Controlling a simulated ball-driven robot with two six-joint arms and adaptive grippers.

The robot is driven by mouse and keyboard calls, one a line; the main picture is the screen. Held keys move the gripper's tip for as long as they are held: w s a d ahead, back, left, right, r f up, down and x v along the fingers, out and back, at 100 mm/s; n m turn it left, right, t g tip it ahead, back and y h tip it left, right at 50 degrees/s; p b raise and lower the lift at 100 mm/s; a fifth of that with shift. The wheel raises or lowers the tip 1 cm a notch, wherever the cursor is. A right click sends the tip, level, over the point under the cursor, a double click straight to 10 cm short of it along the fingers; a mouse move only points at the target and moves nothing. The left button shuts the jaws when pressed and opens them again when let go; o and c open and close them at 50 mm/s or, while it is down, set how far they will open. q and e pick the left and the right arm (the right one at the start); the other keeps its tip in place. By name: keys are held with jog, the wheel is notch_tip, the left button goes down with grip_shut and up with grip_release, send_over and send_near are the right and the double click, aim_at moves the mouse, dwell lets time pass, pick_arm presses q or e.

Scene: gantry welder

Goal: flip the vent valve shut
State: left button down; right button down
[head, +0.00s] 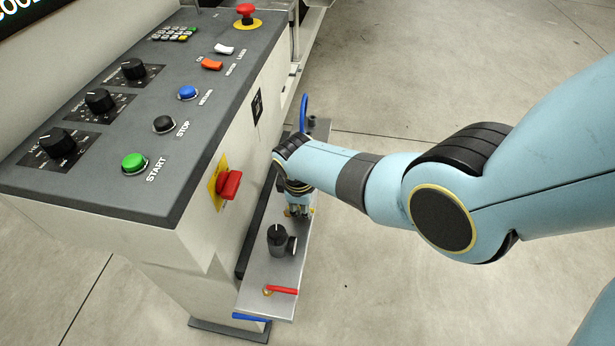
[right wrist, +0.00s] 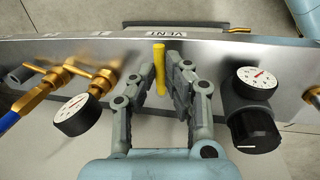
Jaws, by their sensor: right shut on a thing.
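The vent valve's yellow handle (right wrist: 159,68) stands upright in the right wrist view, in front of the VENT label (right wrist: 167,34) on the metal panel. My right gripper (right wrist: 160,82) has a finger on each side of this handle and is shut on it. In the head view my right gripper (head: 298,208) is low beside the console, over the panel (head: 265,270), and its wrist hides most of the valve. My left gripper is not in view.
A black regulator knob (right wrist: 257,132) with a gauge (right wrist: 257,78) is right of the gripper. Brass fittings (right wrist: 95,82) and another gauge (right wrist: 74,115) are left. A red-handled valve (head: 284,290) is at the panel's near end. The console (head: 140,195) stands left; floor at right is clear.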

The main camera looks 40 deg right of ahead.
dwell(0.4)
jog(key=c, duration=1.4)
grip_release()
jog(key=r, duration=0.4)
jog(key=s+a+r, duration=0.1)
jog(key=r, duration=0.6)
jog(key=shift+s+a+r, duration=0.3)
jog(key=shift+a+r, duration=0.1)
